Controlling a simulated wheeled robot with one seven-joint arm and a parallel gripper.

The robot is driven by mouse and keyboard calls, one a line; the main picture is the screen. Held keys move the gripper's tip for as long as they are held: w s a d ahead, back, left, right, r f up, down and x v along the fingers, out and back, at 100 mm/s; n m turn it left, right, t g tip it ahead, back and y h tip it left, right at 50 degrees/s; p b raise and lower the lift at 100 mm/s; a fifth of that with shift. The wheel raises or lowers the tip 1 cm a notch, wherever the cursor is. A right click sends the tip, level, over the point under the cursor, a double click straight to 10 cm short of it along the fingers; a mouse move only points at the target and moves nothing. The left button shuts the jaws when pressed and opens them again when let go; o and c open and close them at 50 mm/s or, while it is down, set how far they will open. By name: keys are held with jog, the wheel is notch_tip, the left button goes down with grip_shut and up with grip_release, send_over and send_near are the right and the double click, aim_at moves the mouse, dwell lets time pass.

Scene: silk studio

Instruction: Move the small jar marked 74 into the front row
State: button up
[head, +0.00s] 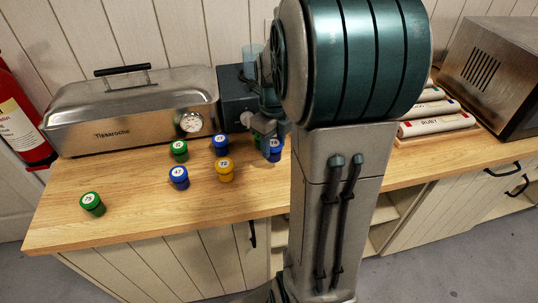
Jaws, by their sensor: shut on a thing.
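The blue jar (275,155) on the right has a white label that seems to read 74, though it is small. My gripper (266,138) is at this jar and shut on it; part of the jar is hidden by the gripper. I cannot tell whether the jar touches the counter. A blue jar marked 47 (179,184) and a yellow jar marked 72 (225,176) stand in the nearer row. A green jar (179,156) and another blue jar (221,151) stand behind them. A green jar marked 73 (92,209) stands apart at the front left.
The wooden counter (140,215) is bare in front of the jars. A steel steriliser box (120,115) and a dark box (234,100) stand behind them. Fabric rolls (436,126) and a steel appliance (500,70) are at the right. My arm hides the counter's middle.

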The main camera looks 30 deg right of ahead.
jog(key=shift+a+f, duration=0.45)
jog(key=shift+a, duration=0.1)
jog(key=shift+f, duration=1.9)
jog(key=shift+w, duration=0.1)
jog(key=shift+f, duration=0.2)
jog(key=o, duration=1)
jog(key=shift+r, duration=0.1)
